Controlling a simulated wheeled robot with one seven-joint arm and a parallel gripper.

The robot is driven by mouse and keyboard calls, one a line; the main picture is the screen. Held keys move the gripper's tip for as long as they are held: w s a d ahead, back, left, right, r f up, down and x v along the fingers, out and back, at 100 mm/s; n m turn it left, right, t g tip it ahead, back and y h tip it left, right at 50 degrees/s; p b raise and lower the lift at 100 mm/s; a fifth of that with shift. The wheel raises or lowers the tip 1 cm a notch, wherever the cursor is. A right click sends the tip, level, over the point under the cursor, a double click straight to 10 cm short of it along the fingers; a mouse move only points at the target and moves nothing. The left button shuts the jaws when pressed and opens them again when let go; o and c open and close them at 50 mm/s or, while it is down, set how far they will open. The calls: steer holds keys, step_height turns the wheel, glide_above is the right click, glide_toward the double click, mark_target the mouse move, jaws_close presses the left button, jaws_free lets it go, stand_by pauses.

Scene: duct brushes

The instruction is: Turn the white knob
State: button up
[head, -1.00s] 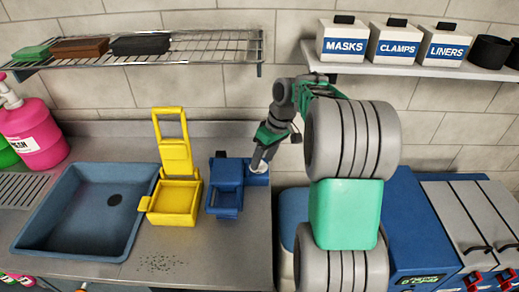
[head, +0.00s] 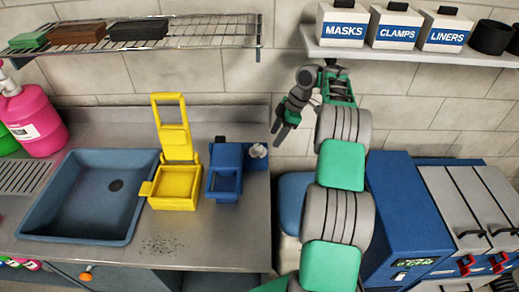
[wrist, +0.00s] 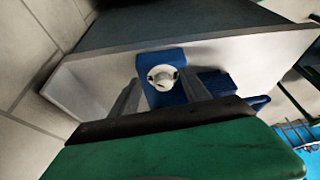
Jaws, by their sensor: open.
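The white knob (head: 257,151) sits on top of a blue block (head: 258,164) at the right end of the counter. In the wrist view the knob (wrist: 162,77) shows between my two fingers, on the blue block (wrist: 160,60). My gripper (head: 282,140) is open and empty. It is up and to the right of the knob in the head view, apart from it, with its fingers pointing down. Nothing hides the knob in the head view.
A blue open-topped device (head: 226,172) stands beside the knob block, and a yellow one (head: 175,180) left of it. A blue sink (head: 90,195) is further left. A wire rack (head: 215,38) and a shelf (head: 400,55) with labelled boxes hang above.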

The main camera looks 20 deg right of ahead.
mark_target(258, 146)
steer(key=a, duration=0.2)
steer(key=w+a, duration=0.1)
steer(key=a, duration=0.1)
steer(key=shift+w+a+r, duration=0.15)
steer(key=shift+a, duration=0.1)
steer(key=x, duration=0.5)
steer(key=shift+d, duration=0.15)
steer(key=shift+c, duration=0.2)
jaws_close()
